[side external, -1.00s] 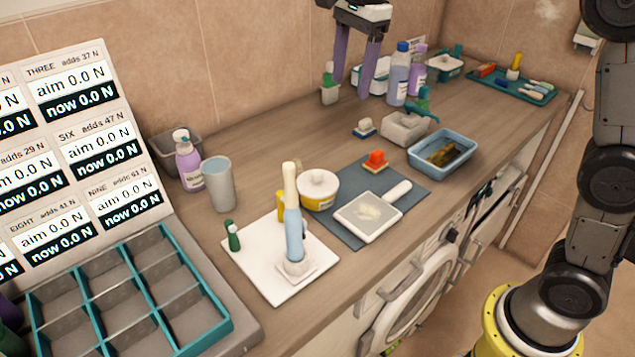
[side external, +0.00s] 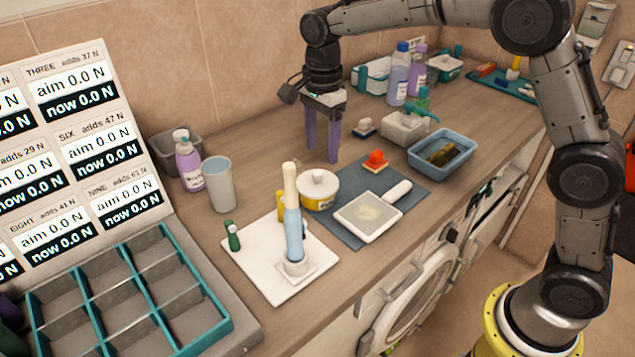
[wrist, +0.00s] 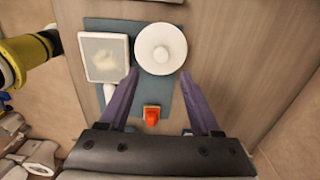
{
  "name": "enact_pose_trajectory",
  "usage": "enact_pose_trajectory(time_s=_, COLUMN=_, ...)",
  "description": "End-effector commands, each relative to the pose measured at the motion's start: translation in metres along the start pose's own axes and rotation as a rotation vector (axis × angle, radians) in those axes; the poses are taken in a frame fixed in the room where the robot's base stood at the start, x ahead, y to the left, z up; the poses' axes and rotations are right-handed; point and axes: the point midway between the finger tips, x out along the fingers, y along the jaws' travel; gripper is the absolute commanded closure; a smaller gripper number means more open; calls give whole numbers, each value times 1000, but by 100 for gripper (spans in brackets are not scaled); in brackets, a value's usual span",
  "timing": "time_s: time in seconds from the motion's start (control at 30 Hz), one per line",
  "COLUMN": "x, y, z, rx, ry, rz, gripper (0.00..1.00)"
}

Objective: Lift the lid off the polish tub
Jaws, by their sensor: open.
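The polish tub (side external: 316,203) is a short yellow tub near the middle of the counter. Its round white lid (side external: 318,184) with a small knob is seated on top. In the wrist view the lid (wrist: 160,48) shows from above, just beyond my fingertips. My gripper (side external: 322,157) is open and empty, with its purple fingers pointing down above the counter behind the tub. It also shows in the wrist view (wrist: 158,72), its fingers spread about as wide as the lid. The fingers do not appear to touch the lid.
A grey mat (side external: 345,180) beside the tub bears a white square dish (side external: 367,218) with a handle and an orange-topped brush (side external: 376,160). A tall blue-and-cream handled tool (side external: 292,215) stands on a white board (side external: 257,262) in front. A grey cup (side external: 220,185) stands left.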

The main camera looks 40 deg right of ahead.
Motion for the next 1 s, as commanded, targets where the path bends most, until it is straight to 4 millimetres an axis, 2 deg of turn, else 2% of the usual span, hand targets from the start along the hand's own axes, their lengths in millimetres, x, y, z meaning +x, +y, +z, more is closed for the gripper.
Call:
enact_pose_trajectory(time_s=0.23, x=32, y=0, z=12, rx=-1, ry=1, rz=5, gripper=35)
enact_pose_trajectory(time_s=0.4, x=49, y=0, z=11, rx=0, ry=0, rz=2, gripper=35)
enact_pose_trajectory(time_s=0.67, x=52, y=0, z=11, rx=0, ry=0, rz=1, gripper=35)
enact_pose_trajectory(time_s=0.77, x=51, y=0, z=11, rx=0, ry=0, rz=1, gripper=50)
enact_pose_trajectory(time_s=1.0, x=51, y=0, z=11, rx=0, ry=0, rz=1, gripper=93)
